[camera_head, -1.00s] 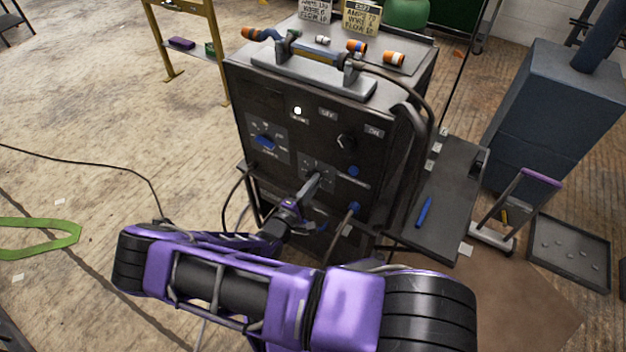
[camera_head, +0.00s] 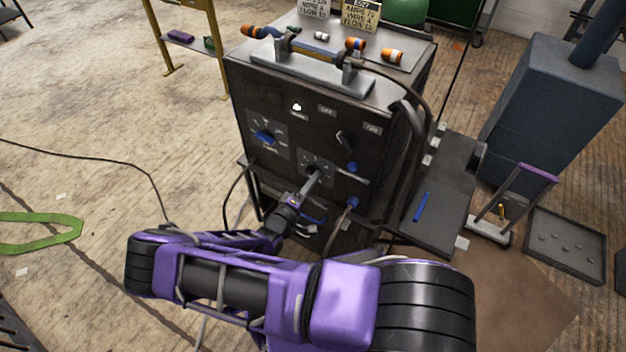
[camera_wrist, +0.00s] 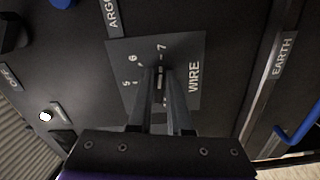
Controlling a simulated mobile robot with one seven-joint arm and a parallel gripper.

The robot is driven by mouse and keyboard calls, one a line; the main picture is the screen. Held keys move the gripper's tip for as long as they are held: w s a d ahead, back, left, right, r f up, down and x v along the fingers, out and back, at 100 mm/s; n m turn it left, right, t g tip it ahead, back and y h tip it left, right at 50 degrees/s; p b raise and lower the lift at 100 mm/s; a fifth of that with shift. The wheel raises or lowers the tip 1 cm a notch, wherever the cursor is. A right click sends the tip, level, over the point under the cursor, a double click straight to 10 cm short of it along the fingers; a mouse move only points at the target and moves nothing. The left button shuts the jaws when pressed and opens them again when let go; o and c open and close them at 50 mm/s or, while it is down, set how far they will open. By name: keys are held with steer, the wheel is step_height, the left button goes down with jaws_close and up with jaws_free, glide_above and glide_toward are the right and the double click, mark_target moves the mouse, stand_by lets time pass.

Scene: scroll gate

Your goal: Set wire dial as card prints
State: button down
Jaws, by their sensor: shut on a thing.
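The wire dial's plate (camera_wrist: 185,88), labelled WIRE with the numbers 5, 6 and 7 visible, is on the machine's dark front panel. My gripper (camera_wrist: 160,80) is shut on the wire dial, and its fingers hide most of the knob, so its setting cannot be read. In the head view my gripper (camera_head: 314,178) reaches the lower middle of the panel at the wire plate (camera_head: 318,162). Two printed cards, one pale (camera_head: 314,8) and one yellowish (camera_head: 360,14), stand behind the machine top; their print is too small to read surely.
The machine (camera_head: 240,100) also carries a blue dial (camera_head: 264,137), a black knob (camera_head: 345,138) and a white lamp (camera_head: 297,107). Cables hang on its right side. A side shelf (camera_head: 440,225) holds a blue stick (camera_head: 422,207). The EARTH label (camera_wrist: 284,55) is right of the dial.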

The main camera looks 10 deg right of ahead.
steer(key=c, duration=0.8)
jaws_free()
steer(key=shift+c, duration=0.2)
steer(key=v, duration=1.7)
steer(key=shift+s+b, duration=0.2)
steer(key=shift+b, duration=0.1)
steer(key=shift+a+r, duration=0.1)
steer(key=shift+a, duration=0.05)
